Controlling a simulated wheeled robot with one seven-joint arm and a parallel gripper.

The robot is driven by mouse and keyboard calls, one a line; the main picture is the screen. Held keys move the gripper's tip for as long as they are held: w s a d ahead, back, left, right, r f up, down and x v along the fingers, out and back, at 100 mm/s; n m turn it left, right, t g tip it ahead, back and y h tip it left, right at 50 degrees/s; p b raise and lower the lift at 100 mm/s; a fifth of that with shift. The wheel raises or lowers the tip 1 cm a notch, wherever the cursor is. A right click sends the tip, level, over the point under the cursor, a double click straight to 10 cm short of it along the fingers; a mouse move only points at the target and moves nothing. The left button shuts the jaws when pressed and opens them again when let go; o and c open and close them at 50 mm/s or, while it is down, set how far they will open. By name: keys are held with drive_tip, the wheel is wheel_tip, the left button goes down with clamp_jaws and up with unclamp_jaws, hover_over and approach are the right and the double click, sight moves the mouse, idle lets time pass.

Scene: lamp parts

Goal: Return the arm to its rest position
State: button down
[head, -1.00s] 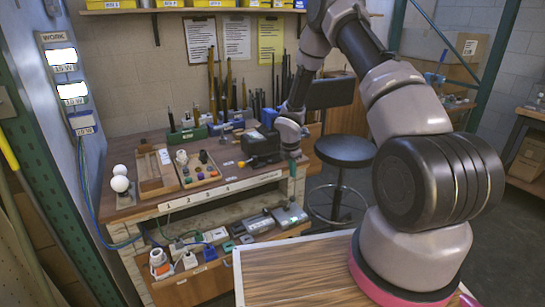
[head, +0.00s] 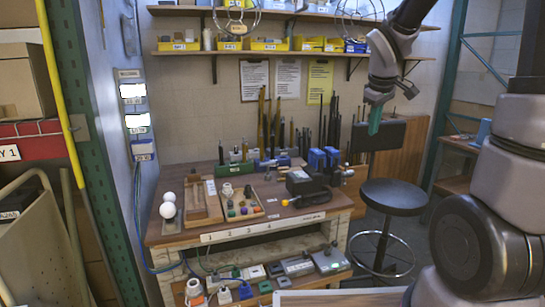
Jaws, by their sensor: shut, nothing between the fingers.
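My gripper (head: 375,121) is at the upper right of the head view, raised in the air in front of the back wall, above the stool and the right end of the workbench. Its teal fingers point down and are shut with nothing between them. It is well apart from the bench top and touches nothing that I can see. My arm comes down to it from the upper right, with its lower links at the right edge.
The workbench (head: 280,222) holds white balls (head: 168,204), a wooden tray (head: 201,203) and small parts. A round black stool (head: 394,197) stands right of it. Shelves with yellow bins (head: 230,43) and wire lamp frames (head: 360,10) are above. A green post (head: 72,110) stands left.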

drive_tip(key=s+a+r+m+t+y, duration=0.1)
drive_tip(key=s+r+m, duration=0.4)
drive_tip(key=s, duration=0.5)
drive_tip(key=s+a+r+m+t+y, duration=0.1)
drive_tip(key=s+r+m, duration=0.3)
drive_tip(key=s, duration=0.6)
drive_tip(key=shift+a+r+m+t+y, duration=0.4)
drive_tip(key=shift+a+m+y, duration=0.25)
drive_tip(key=shift+a, duration=0.25)
drive_tip(key=shift+w, duration=0.1)
